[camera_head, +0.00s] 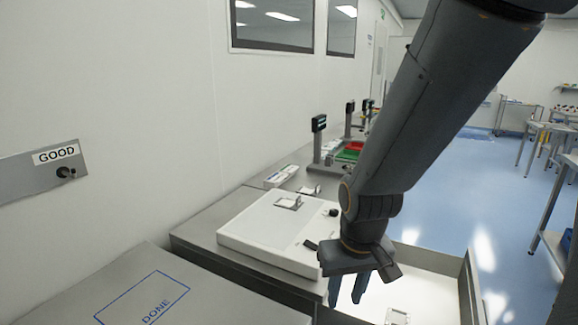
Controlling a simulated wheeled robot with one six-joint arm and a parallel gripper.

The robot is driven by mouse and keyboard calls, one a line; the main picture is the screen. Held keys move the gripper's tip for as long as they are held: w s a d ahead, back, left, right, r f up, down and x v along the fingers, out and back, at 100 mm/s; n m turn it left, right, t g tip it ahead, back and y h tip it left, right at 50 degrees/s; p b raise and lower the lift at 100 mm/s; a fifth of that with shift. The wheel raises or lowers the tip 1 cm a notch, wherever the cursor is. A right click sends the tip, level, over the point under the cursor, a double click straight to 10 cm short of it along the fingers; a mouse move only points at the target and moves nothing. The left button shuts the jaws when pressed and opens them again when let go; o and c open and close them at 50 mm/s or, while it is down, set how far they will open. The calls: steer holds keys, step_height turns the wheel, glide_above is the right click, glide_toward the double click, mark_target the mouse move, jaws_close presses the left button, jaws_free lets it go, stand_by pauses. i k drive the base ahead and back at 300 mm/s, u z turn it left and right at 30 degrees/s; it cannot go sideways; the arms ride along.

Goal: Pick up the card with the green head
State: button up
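I cannot make out a card with a green head in this view. My gripper (346,298) points down at the lower middle, over the left side of a white-floored bin (435,272). Its two fingers are apart, and I see nothing between them. A small pale flat item (397,316) lies in the bin to the right of the fingers, cut off by the bottom edge. I cannot tell whether it is a card. My arm hides part of the bin and the area behind it.
A white board (262,232) with small fixtures lies left of my gripper. A grey surface marked DONE (150,300) is at the front left. A panel marked GOOD (40,172) with a knob is on the left wall. Scales (319,140) and green trays (347,154) stand farther back.

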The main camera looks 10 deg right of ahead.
mark_target(288, 169)
steer(key=k, duration=0.5)
steer(key=z, duration=2.25)
steer(key=i, duration=3.05)
steer(key=u, duration=1.85)
steer(key=i, duration=2.9)
steer(key=u, duration=0.2)
